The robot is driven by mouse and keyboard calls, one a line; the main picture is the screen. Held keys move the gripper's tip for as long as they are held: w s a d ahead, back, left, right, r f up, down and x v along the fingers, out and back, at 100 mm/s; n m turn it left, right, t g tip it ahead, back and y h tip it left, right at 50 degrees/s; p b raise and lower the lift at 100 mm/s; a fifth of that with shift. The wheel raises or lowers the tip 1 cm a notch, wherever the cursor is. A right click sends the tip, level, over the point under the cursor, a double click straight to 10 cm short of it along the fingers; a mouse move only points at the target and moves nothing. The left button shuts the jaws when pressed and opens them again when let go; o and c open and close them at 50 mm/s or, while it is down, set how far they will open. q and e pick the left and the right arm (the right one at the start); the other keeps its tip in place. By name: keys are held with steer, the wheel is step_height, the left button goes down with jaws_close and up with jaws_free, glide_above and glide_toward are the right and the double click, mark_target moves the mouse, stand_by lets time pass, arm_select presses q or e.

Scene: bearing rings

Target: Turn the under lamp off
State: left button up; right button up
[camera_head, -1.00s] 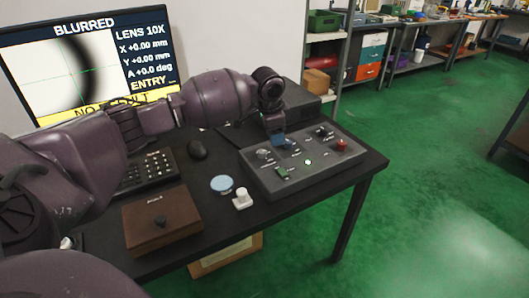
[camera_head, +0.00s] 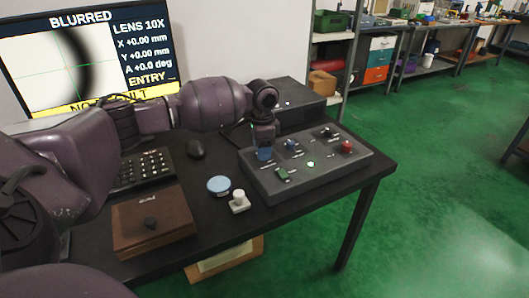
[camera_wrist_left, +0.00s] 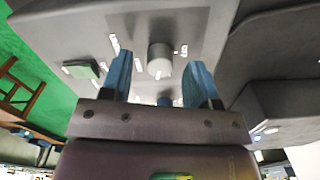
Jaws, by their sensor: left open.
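A grey control panel (camera_head: 305,185) stands on the black table's right end. It carries several knobs and switches, with labels too small to read. I cannot tell which control is for the under lamp. My left gripper (camera_head: 264,154) is open over the panel's left part and hides what is under it. In the left wrist view, its blue fingers (camera_wrist_left: 160,75) stand apart on either side of a grey round knob (camera_wrist_left: 160,58). Contact cannot be told. A green switch (camera_head: 282,174) and a small glowing light (camera_head: 311,163) are on the panel. My right gripper is out of view.
A blue knob (camera_head: 292,145), a black knob (camera_head: 326,132) and a red button (camera_head: 346,146) are close by on the panel. In front lie a blue disc (camera_head: 218,184), a white part (camera_head: 239,201) and a brown box (camera_head: 152,225). The monitor (camera_head: 88,60) reads BLURRED.

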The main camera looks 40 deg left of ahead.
arm_select(q)
steer(key=shift+f, duration=0.6)
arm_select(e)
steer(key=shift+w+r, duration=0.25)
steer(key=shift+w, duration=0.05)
arm_select(q)
steer(key=shift+c, duration=0.5)
